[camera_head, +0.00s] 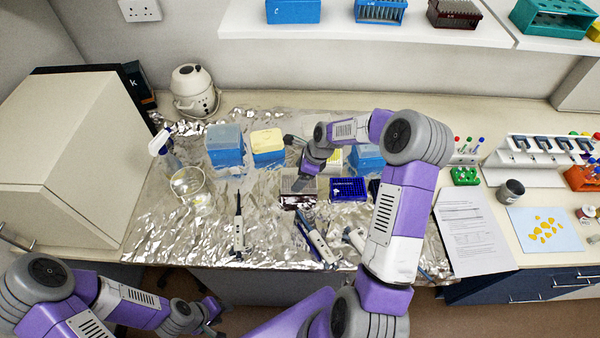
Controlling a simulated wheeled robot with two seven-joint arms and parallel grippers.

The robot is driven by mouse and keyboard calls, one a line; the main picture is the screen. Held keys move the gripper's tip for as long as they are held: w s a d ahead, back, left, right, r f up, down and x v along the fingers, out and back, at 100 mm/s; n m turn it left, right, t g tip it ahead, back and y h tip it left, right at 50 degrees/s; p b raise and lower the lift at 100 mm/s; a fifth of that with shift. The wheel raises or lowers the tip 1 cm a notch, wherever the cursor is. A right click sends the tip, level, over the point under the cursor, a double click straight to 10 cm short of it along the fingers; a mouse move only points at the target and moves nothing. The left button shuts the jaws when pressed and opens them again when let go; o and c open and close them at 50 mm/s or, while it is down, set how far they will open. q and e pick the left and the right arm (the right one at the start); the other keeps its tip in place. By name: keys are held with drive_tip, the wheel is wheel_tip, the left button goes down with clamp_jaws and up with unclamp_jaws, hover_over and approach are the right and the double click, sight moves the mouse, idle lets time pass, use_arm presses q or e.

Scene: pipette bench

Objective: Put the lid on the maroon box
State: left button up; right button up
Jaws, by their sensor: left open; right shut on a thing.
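The maroon box (297,203) stands on the foil-covered bench near the middle, with the blue box just to its right. A greyish lid (289,184) shows directly over the maroon box. My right gripper (302,183) reaches down from above and is shut on the lid. I cannot tell whether the lid rests on the box or is a little above it, as the gripper hides part of both. My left gripper (214,312) is open and empty at the lower left, in front of the bench edge and far from the box.
The blue box (348,189) is close on the right. Blue boxes with a clear lid (224,142) and a yellow lid (267,140) stand behind left. Pipettes (238,226) lie in front. A beaker (189,186) is at left; papers (470,236) lie at right.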

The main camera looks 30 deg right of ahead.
drive_tip(key=shift+f, duration=0.1)
drive_tip(key=shift+s+f+b, duration=0.1)
drive_tip(key=shift+f+b, duration=0.2)
drive_tip(key=shift+b, duration=0.05)
drive_tip(key=shift+a+f, duration=0.1)
drive_tip(key=shift+f, duration=0.15)
drive_tip(key=shift+c, duration=0.4)
drive_tip(key=o, duration=0.8)
drive_tip(key=shift+r, duration=0.15)
drive_tip(key=shift+v, duration=3.6)
